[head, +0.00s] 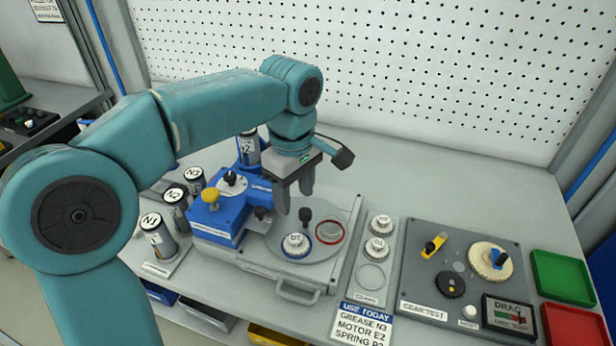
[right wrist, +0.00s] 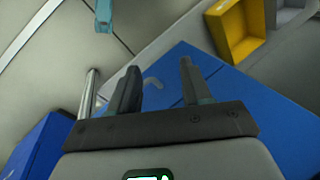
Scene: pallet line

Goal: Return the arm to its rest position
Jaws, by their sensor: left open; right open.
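My left arm comes in from the left in the head view and reaches over the bench. Its left gripper (head: 294,200) points down, open and empty, above the round grey plate beside the blue fixture (head: 222,210). A white disc marked D1 (head: 296,244) sits below it in a blue ring on the plate. My right gripper (right wrist: 158,85) is open and empty in the right wrist view, with blue surfaces beyond its fingers. The right arm does not show in the head view.
Canisters N1 (head: 158,238), N2 (head: 177,203) and N3 (head: 194,180) stand left of the fixture. A gear test panel (head: 425,290) lies to the right, with a green tray (head: 562,277) and a red tray (head: 574,325) beyond. A yellow bin (right wrist: 237,28) shows in the right wrist view.

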